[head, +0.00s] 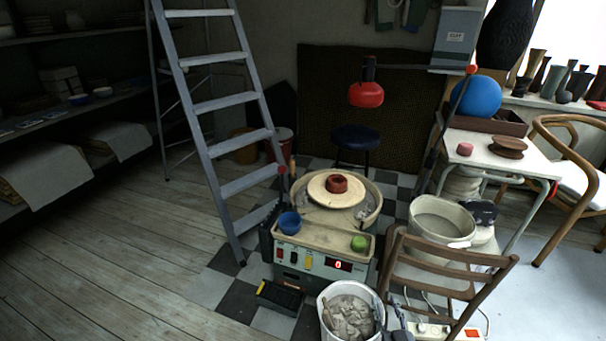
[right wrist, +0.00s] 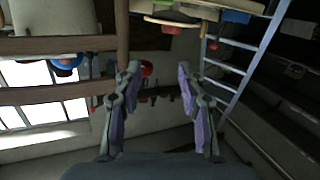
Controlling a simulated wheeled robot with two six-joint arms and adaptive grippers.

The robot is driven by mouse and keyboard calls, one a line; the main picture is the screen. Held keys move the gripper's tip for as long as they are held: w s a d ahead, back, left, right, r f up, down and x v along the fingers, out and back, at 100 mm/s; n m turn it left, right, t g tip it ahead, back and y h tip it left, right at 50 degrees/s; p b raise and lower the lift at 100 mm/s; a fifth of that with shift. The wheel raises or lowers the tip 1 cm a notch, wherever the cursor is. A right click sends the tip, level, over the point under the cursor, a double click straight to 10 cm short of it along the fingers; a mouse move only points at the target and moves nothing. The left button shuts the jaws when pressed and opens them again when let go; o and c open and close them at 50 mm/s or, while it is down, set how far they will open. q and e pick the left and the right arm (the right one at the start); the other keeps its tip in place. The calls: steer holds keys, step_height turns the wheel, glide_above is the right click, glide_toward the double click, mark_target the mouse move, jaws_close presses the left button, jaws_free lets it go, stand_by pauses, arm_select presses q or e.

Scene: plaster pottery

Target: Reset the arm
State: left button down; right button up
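My right gripper (head: 393,310) shows at the bottom of the head view, between the white bucket and the wooden chair. In the right wrist view the right gripper (right wrist: 159,76) is open, with two grey fingers with purple pads spread wide. Nothing is held between them. My left arm and gripper do not show in either view.
A pottery wheel (head: 325,238) carries a red clay ring (head: 337,184). A white bucket (head: 327,327) of clay scraps and a wooden chair (head: 440,262) stand close to my right gripper. The left floor is clear.

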steer(key=s+d+f+g+p, duration=0.1)
steer(key=s+f+g+p, duration=0.45)
steer(key=s, duration=0.35)
steer(key=s+d+f+g+p, duration=0.2)
steer(key=s+f+g+p, duration=0.3)
steer(key=s, duration=0.4)
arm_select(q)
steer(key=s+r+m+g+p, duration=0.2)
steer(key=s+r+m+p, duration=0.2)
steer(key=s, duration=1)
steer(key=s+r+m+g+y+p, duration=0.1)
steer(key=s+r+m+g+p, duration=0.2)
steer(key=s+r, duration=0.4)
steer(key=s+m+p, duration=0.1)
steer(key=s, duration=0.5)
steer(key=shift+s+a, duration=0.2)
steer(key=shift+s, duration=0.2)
arm_select(e)
steer(key=s+f+g, duration=0.1)
steer(key=s+g, duration=0.1)
steer(key=s, duration=0.9)
steer(key=s+d+f+m+g+h, duration=0.1)
steer(key=s+f+g, duration=0.1)
steer(key=s, duration=0.9)
steer(key=shift+d+g, duration=0.15)
steer(key=shift+g, duration=0.5)
